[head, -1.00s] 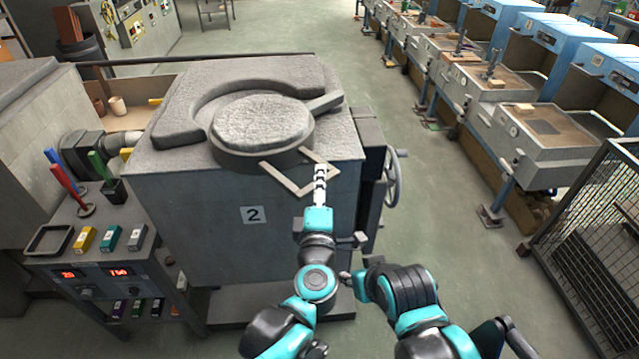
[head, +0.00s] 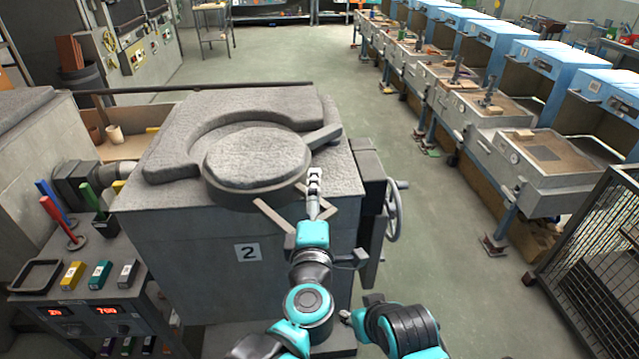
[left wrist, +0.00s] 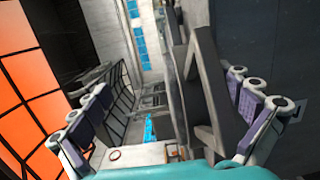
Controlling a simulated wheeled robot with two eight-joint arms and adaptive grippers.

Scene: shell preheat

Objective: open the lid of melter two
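Melter two (head: 180,240) is a grey block with a "2" plate on its front. Its round, rough grey lid (head: 257,157) lies flat on top and looks closed. A pale angular handle (head: 277,219) sticks out from the lid's front right. My left gripper (head: 315,184) is at the right part of this handle. In the left wrist view its fingers (left wrist: 170,115) are spread wide apart, with grey bars (left wrist: 207,90) showing between them. I cannot tell whether they touch the handle. My right arm is low at the bottom; its gripper does not show clearly.
A handwheel (head: 394,211) is on the melter's right side. A control stand (head: 100,285) with coloured levers and blocks is at the left. A mesh fence (head: 600,235) and a row of blue-hooded benches (head: 545,150) are at the right. The floor between is clear.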

